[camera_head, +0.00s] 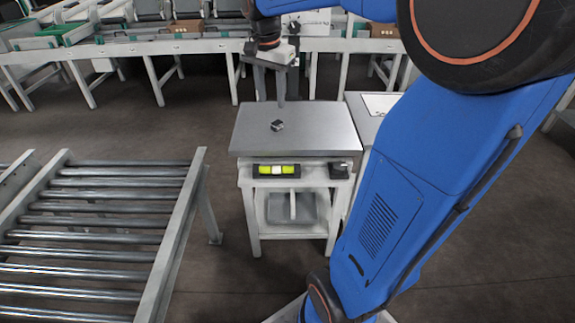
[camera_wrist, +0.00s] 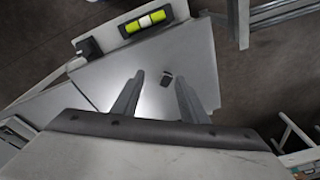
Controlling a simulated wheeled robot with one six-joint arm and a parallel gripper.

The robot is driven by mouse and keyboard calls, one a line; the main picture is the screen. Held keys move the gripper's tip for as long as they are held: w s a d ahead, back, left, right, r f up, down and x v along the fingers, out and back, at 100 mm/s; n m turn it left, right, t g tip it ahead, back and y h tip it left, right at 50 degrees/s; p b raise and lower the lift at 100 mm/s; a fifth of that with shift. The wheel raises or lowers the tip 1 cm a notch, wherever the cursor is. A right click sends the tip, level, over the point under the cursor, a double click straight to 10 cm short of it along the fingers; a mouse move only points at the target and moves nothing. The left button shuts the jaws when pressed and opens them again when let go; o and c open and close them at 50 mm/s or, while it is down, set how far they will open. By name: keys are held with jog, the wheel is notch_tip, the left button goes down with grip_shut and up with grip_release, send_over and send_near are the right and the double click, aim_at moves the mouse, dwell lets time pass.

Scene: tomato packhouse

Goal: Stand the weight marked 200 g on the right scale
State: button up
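A small dark metal weight (camera_head: 277,125) sits on the steel plate of a scale (camera_head: 325,126) in the middle of the head view. No mark on it can be read. The wrist view shows the weight (camera_wrist: 167,79) just beyond my fingertips, between their lines. My gripper (camera_head: 270,90) hangs above the back of the plate, pointing down; its fingers (camera_wrist: 160,77) are apart with nothing between them. A second light surface (camera_head: 378,103), perhaps another scale, stands right of the first, partly hidden by my blue arm.
The scale's front has a panel with a yellow-green strip (camera_head: 277,170) and a black knob (camera_head: 339,170). A roller conveyor (camera_head: 110,220) stands at the left. A long white bench (camera_head: 190,47) with crates runs along the back. Floor is clear between conveyor and scale stand.

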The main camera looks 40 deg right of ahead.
jog(key=s+a+f+n+t, duration=0.1)
jog(key=s+a+f+n, duration=0.2)
jog(key=s, duration=0.4)
jog(key=s+a+f+n+t, duration=0.1)
jog(key=s+a+f+n, duration=0.2)
jog(key=s+n, duration=0.2)
jog(key=s+a+f+n+t+y, duration=0.1)
jog(key=s+a+f+n, duration=0.2)
jog(key=s, duration=0.8)
jog(key=shift+s+a+n+t, duration=0.25)
jog(key=shift+a+n, duration=0.2)
jog(key=shift+n, duration=0.35)
